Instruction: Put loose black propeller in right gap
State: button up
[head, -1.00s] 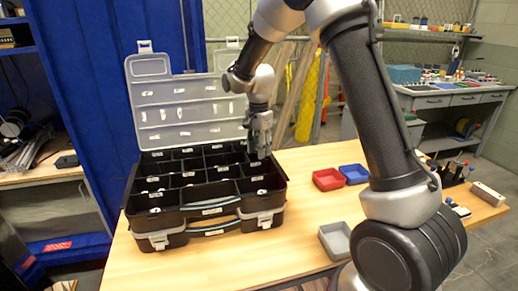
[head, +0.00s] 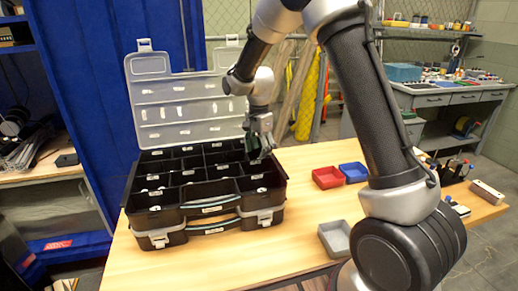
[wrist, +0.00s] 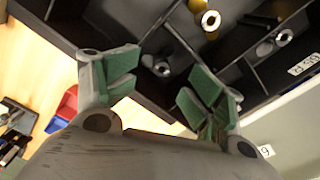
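The black organiser case (head: 213,223) stands open on the wooden table, its clear lid upright behind it. My gripper (head: 260,150) is above the case's back right compartments. In the wrist view my gripper (wrist: 160,90) is open, its green-padded fingers apart with nothing between them. A small dark part with a metal ring (wrist: 162,68) lies in a compartment just beyond the fingers. Brass-coloured ringed parts (wrist: 210,20) and a metal-ringed part (wrist: 283,38) lie in other compartments. I cannot tell which part, if any, is the loose black propeller, nor make out the right gap.
A red bin (head: 327,178), a blue bin (head: 354,172) and a grey tray (head: 335,238) stand on the table right of the case. Compartment dividers and the upright lid (head: 175,110) are close to my gripper. The table front is clear.

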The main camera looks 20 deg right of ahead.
jog(key=shift+s, duration=0.1)
notch_tip(320, 180, up, 13)
jog(key=s+d+r+n+t, duration=0.1)
jog(key=s+d+r+n, duration=0.2)
jog(key=s+d+r, duration=0.3)
jog(key=s+d+n+t, duration=0.1)
jog(key=s+d+n, duration=0.1)
jog(key=s, duration=0.7)
jog(key=s+d+n+t, duration=0.1)
jog(key=s+d+n, duration=0.2)
jog(key=s, duration=0.6)
jog(key=s+d+n+t, duration=0.1)
jog(key=s+d+n, duration=0.2)
jog(key=s, duration=0.6)
jog(key=shift+s+d+r+n, duration=0.2)
jog(key=shift+s+n, duration=0.1)
jog(key=shift+n, duration=0.5)
